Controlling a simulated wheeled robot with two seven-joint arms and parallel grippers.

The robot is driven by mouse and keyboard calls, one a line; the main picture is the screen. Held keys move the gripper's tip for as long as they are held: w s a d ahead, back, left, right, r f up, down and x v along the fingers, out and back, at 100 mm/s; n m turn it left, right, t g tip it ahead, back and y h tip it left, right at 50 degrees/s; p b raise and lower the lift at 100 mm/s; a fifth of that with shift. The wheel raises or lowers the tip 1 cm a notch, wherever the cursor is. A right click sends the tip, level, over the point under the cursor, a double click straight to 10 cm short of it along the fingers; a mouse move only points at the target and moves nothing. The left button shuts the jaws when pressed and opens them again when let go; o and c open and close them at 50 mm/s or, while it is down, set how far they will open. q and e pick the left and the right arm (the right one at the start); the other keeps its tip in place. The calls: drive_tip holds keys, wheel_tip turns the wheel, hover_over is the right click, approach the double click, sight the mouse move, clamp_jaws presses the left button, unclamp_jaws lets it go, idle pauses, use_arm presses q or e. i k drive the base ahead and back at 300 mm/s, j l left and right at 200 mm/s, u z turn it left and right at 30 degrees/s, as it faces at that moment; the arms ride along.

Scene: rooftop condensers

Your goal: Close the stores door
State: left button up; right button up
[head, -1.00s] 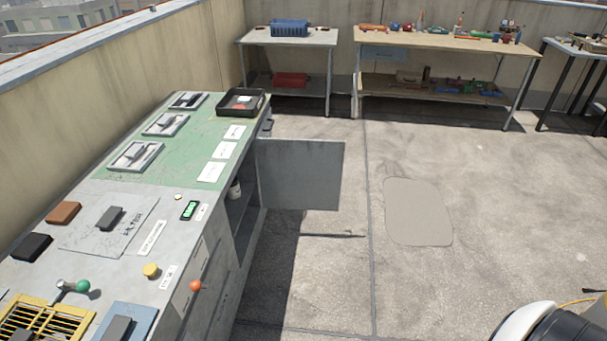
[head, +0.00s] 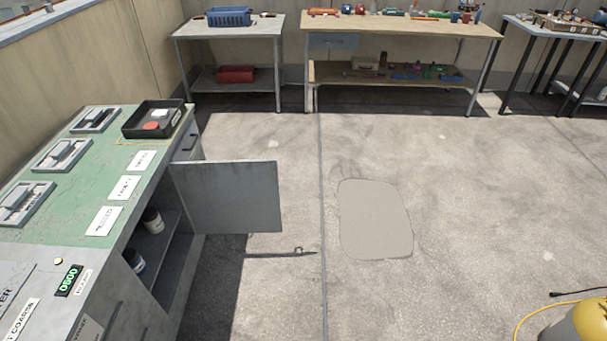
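The stores door (head: 228,198) is a grey panel on the right side of the green-topped bench unit. It stands wide open, sticking out to the right over the floor. Behind its near side the open cupboard (head: 158,250) shows a shelf with two small jars, one white-lidded (head: 152,221) and one lower and nearer (head: 134,261). A small dark handle-like shape lies near the floor below the door's right end. Neither of my grippers is in the head view.
The bench top (head: 75,222) holds a black tray (head: 153,119), switches and labels. Tables with tools stand along the back wall. A yellow cylinder (head: 580,325) with a hose is at lower right. The concrete floor right of the door is clear, with a smooth patch (head: 375,218).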

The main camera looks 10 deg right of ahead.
sight(238, 196)
drive_tip(key=i+l+z, duration=0.65)
drive_tip(key=i, duration=0.2)
drive_tip(key=i+l+z, duration=0.1)
drive_tip(key=i+z, duration=0.6)
drive_tip(key=i, duration=0.2)
drive_tip(key=i+u, duration=0.3)
drive_tip(key=i, duration=0.2)
drive_tip(key=i+l+u, duration=0.35)
drive_tip(key=i, duration=0.2)
drive_tip(key=i+u, duration=0.2)
drive_tip(key=u, duration=0.25)
drive_tip(key=i+u, duration=0.15)
drive_tip(key=u, duration=0.35)
drive_tip(key=i+u, duration=0.2)
drive_tip(key=u, duration=0.25)
drive_tip(key=i+l+u, duration=0.15)
drive_tip(key=u, duration=0.3)
drive_tip(key=i+l+u, duration=0.15)
drive_tip(key=u, duration=0.35)
drive_tip(key=i+l+u, duration=0.1)
drive_tip(key=u, duration=0.35)
drive_tip(key=i+l+u, duration=0.25)
drive_tip(key=u, duration=0.2)
drive_tip(key=i+l+u, duration=0.2)
drive_tip(key=u, duration=0.3)
drive_tip(key=l+u, duration=0.45)
drive_tip(key=i+j, duration=0.05)
drive_tip(key=j, duration=0.05)
